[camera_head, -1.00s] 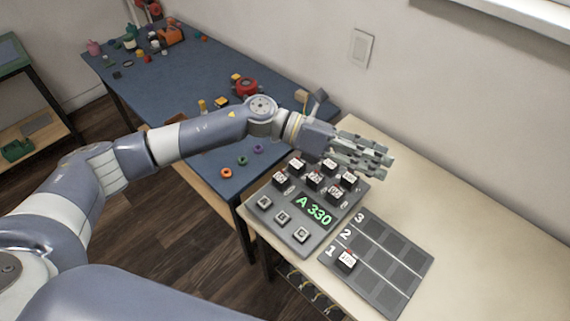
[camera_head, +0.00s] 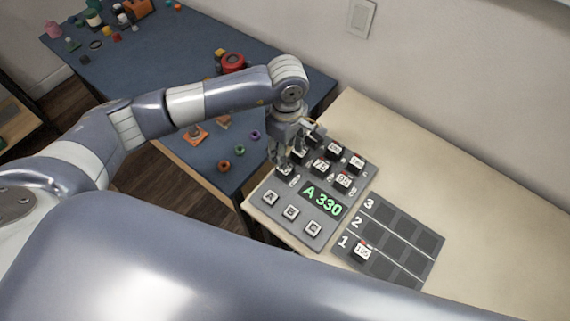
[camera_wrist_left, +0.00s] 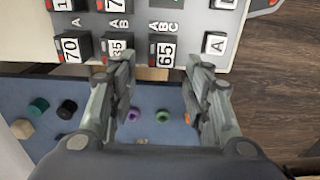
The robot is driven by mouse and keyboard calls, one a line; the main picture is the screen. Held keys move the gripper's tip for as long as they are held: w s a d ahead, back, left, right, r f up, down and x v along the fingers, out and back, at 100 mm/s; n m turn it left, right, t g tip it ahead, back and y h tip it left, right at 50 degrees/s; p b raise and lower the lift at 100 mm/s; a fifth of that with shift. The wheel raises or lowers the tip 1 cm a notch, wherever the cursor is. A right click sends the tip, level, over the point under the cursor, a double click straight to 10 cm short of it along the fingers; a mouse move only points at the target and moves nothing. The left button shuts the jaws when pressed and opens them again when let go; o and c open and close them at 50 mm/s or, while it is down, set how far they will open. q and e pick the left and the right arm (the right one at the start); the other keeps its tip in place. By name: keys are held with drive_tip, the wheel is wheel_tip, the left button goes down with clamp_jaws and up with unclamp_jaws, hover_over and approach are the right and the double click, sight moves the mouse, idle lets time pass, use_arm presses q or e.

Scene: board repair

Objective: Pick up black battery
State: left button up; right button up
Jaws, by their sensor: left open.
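Several black batteries with white number labels, such as this one (camera_head: 343,181), sit on the grey board (camera_head: 275,223) with the green "A 330" display. My left gripper (camera_head: 289,163) points down over the board's left edge, open, fingers close to the nearest batteries. In the left wrist view, the black battery marked 65 (camera_wrist_left: 163,51) shows between the tips of my open left gripper (camera_wrist_left: 159,62), with nothing held. Batteries marked 70 (camera_wrist_left: 71,46) and 35 (camera_wrist_left: 118,44) are beside it. Whether the fingers touch any battery cannot be told. My right gripper is out of view.
A slotted grey tray (camera_head: 425,240) with rows 1 to 3 lies at the right, with one battery (camera_head: 362,250) in row 1. Buttons A, B and C are on the board. The blue table (camera_head: 130,85) behind holds scattered small parts. The beige tabletop (camera_head: 440,165) is clear at the right.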

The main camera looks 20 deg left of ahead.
use_arm(q)
wheel_tip(320, 180, down, 3)
drive_tip(key=shift+s+d+f+p, duration=0.1)
drive_tip(key=shift+f+p, duration=0.1)
drive_tip(key=shift+p, duration=0.1)
drive_tip(key=shift+f+p, duration=0.45)
drive_tip(key=shift+f, duration=0.1)
drive_tip(key=f, duration=0.1)
drive_tip(key=f+p, duration=0.1)
drive_tip(key=f, duration=0.1)
drive_tip(key=shift+a+f, duration=0.25)
drive_tip(key=shift+f, duration=0.45)
drive_tip(key=c, duration=0.9)
